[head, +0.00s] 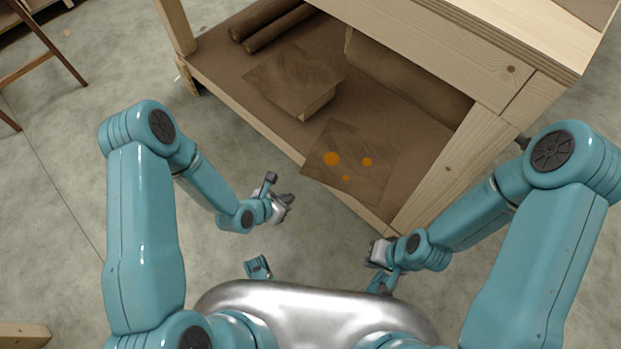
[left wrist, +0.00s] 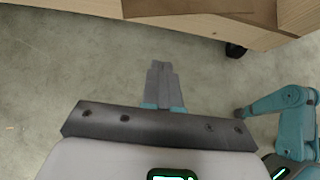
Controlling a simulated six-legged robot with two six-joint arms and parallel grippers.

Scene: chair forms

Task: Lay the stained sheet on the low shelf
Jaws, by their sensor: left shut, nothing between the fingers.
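A stack of brown sheets (head: 292,80) lies on the shelf left of the stained sheet. A bench leg (head: 455,172) stands at the right.

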